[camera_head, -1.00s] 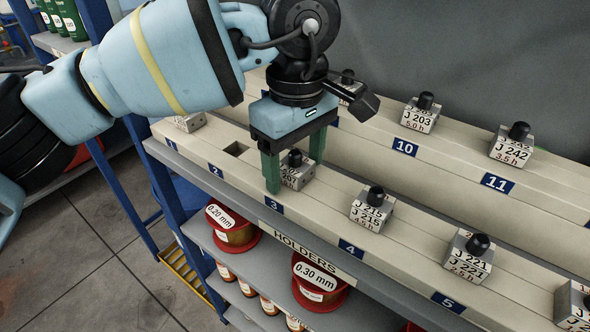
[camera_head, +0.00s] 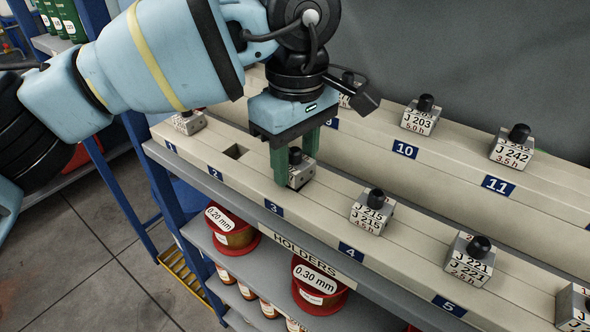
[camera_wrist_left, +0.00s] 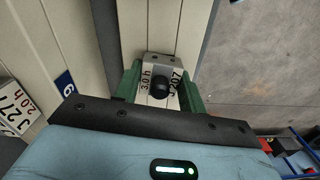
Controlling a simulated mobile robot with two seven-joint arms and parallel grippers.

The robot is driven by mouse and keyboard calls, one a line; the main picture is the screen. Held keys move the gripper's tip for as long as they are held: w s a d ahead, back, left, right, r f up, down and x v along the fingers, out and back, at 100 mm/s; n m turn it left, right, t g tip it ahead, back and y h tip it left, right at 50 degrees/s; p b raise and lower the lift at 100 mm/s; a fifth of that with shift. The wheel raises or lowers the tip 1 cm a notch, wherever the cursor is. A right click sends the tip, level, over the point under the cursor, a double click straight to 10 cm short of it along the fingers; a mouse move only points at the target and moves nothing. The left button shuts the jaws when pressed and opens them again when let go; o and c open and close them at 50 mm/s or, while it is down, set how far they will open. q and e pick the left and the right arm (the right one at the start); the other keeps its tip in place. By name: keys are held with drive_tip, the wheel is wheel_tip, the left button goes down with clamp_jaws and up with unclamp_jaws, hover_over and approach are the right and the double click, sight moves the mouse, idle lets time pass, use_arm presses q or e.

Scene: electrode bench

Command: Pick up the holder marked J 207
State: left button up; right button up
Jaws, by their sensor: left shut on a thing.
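The holder marked J 207 (camera_head: 299,177) is a small grey block with a black knob on top, at the place labelled 3 in the front row. My left gripper (camera_head: 296,172) points down over it, with its green fingers shut on the block's two sides. In the left wrist view the holder (camera_wrist_left: 163,72) shows "J 207" and "3.0 h" between the green fingers. The near finger hides part of the holder in the head view. I cannot tell whether its base still touches the rack. My right gripper is not in view.
Holder J 215 (camera_head: 372,212) stands to the right at place 4, and holder J 221 (camera_head: 466,259) at place 5. An empty square slot (camera_head: 235,152) is at place 2. Holder J 203 (camera_head: 421,115) stands in the back row. Red spools (camera_head: 318,284) sit on the shelf below.

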use_arm(q)
drive_tip(key=r, duration=0.2)
drive_tip(key=shift+s+a+r, duration=0.15)
drive_tip(key=shift+s+r, duration=0.1)
drive_tip(key=shift+r, duration=0.15)
drive_tip(key=shift+c, duration=0.7)
drive_tip(key=s+a+b, duration=0.1)
drive_tip(key=s+a, duration=0.2)
drive_tip(key=s, duration=0.4)
drive_tip(key=s+a+r+b, duration=0.1)
drive_tip(key=s+a, duration=0.2)
drive_tip(key=s, duration=0.4)
drive_tip(key=shift+s+r, duration=0.15)
drive_tip(key=shift+r, duration=0.05)
drive_tip(key=shift+f, duration=0.1)
